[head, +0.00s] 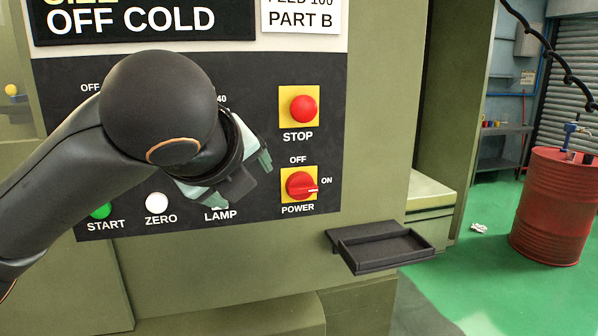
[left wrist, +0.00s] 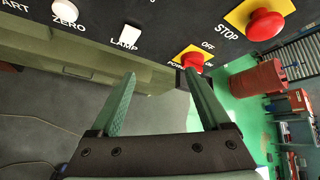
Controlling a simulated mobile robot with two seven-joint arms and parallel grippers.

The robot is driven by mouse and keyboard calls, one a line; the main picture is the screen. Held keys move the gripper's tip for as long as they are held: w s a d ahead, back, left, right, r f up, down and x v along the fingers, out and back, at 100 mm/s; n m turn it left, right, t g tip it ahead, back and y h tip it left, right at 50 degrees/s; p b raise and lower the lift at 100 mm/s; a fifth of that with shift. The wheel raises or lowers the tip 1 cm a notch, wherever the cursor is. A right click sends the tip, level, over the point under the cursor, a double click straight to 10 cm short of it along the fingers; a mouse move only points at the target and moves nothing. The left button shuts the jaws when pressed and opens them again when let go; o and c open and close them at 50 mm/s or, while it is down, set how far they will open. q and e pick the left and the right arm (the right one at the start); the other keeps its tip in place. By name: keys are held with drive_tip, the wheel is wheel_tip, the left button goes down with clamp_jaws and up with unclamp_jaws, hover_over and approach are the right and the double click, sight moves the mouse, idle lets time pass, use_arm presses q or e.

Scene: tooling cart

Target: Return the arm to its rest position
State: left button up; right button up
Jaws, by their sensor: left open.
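My left gripper (head: 236,184) is in front of the machine's control panel (head: 330,120), near the LAMP label, with nothing between its fingers. In the left wrist view its two green fingers (left wrist: 160,76) are spread apart over empty space below the panel. The red POWER knob (head: 299,186) is to the right of the gripper, and its white mark points at ON. It also shows in the left wrist view (left wrist: 192,60), near the right fingertip; I cannot tell the gap. My right gripper is not in view.
The panel also carries the red STOP button (head: 303,109), white ZERO button (head: 157,203), green START button (head: 101,210) and white LAMP button (left wrist: 130,34). A dark tray (head: 385,250) juts out below the panel. A red drum (head: 553,208) stands at the right on green floor.

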use_arm(q)
drive_tip(key=s+d+f+n+g+h, duration=0.15)
drive_tip(key=f+n, duration=0.45)
drive_tip(key=f, duration=0.8)
drive_tip(key=s+f+n+g+h, duration=0.25)
drive_tip(key=f+n, duration=0.35)
drive_tip(key=f, duration=0.9)
drive_tip(key=s+a+f+n+g+y, duration=0.2)
drive_tip(key=s+a+f+n, duration=0.5)
drive_tip(key=s+f, duration=0.3)
drive_tip(key=s+a+f+n+g+y, duration=0.1)
drive_tip(key=s+a+f+n+y, duration=0.1)
drive_tip(key=s+a+f+n, duration=0.65)
drive_tip(key=w+d+f+t+h, duration=0.1)
drive_tip(key=d+f+t, duration=0.1)
drive_tip(key=f, duration=0.4)
drive_tip(key=w+d+f+m+t+h, duration=0.1)
drive_tip(key=d+f+t, duration=0.2)
drive_tip(key=f, duration=0.3)
drive_tip(key=shift+w+d, duration=0.25)
drive_tip(key=shift+w, duration=0.15)
drive_tip(key=shift+m, duration=0.25)
